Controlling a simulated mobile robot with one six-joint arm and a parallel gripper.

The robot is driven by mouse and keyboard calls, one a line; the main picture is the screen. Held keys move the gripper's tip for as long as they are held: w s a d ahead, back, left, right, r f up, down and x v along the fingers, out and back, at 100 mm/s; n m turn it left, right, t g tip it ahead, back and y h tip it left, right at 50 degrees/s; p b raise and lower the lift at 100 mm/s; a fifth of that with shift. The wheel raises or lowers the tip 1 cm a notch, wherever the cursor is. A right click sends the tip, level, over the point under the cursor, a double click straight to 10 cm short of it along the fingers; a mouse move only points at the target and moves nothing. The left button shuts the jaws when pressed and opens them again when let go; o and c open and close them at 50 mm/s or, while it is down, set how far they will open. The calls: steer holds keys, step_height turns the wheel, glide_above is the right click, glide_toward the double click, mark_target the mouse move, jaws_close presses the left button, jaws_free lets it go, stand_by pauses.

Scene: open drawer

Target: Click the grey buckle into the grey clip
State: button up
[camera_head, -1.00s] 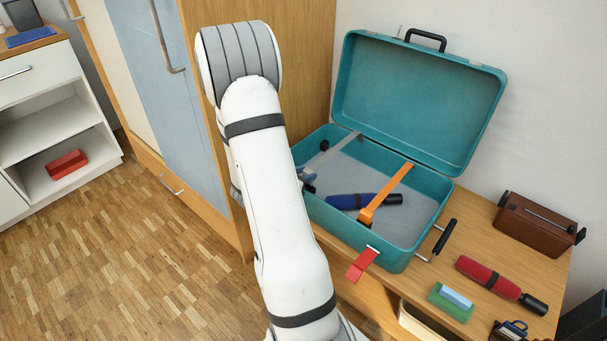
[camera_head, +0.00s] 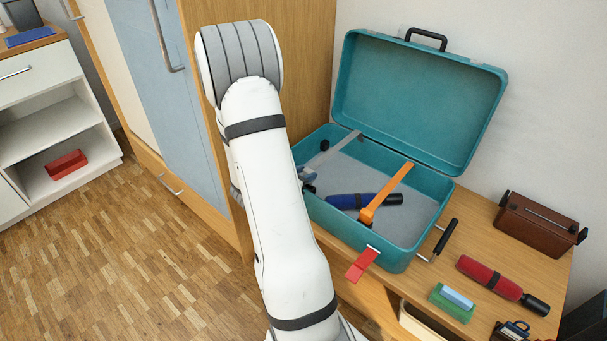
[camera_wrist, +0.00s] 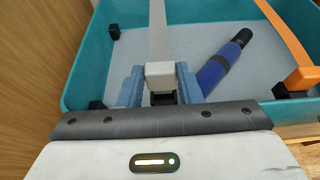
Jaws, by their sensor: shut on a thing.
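The grey buckle (camera_wrist: 160,72) is a pale block at the end of a grey strap (camera_wrist: 158,32). My gripper (camera_wrist: 160,84) is shut on it, with a blue finger on each side. A dark opening or block (camera_wrist: 163,98) shows just below the buckle between the fingers; I cannot tell whether this is the grey clip or whether the buckle touches it. In the head view the grey strap (camera_head: 337,147) slopes down from the back of the teal suitcase (camera_head: 322,211) to its left front side. My arm mostly hides the gripper there.
An orange strap (camera_head: 388,190) crosses the open suitcase, and a blue and black bottle-like thing (camera_head: 350,201) lies between the straps. A red tab (camera_head: 362,264) hangs at the front wall. A wooden cabinet (camera_wrist: 45,50) stands close on the left.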

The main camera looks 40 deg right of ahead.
steer(key=shift+f+b, duration=1.3)
steer(key=shift+f, duration=0.15)
steer(key=o, duration=1)
steer(key=shift+o, duration=0.2)
steer(key=shift+a, duration=0.1)
steer(key=p+v, duration=0.2)
steer(key=v, duration=0.5)
steer(key=shift+a+r, duration=0.2)
steer(key=shift+a, duration=0.15)
